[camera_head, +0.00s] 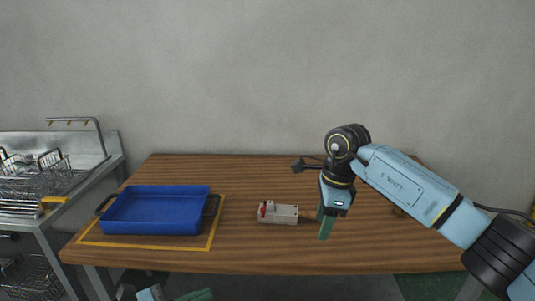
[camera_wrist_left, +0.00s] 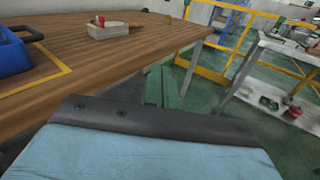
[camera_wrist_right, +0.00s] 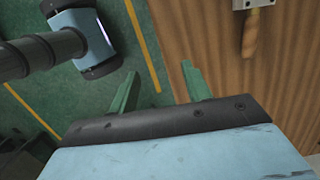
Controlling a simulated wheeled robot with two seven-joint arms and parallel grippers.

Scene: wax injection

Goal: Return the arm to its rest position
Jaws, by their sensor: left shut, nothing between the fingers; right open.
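My right arm reaches in from the right in the head view. Its gripper (camera_head: 323,226) points down over the front part of the wooden table (camera_head: 370,254), to the right of a small grey block-shaped device. In the right wrist view, its green fingers (camera_wrist_right: 158,88) are apart with nothing between them. My left gripper (camera_head: 196,294) is low at the bottom edge of the head view, in front of the table and mostly cut off. In the left wrist view, its green fingers (camera_wrist_left: 163,87) are together and empty, beside the table's edge and above the floor.
The grey device (camera_head: 278,213) with a red part and a wooden handle (camera_wrist_right: 250,32) lies on the table. A blue tray (camera_head: 155,211) sits inside a yellow outline at left. A metal rack with wire baskets (camera_head: 40,180) stands far left. The table between tray and device is clear.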

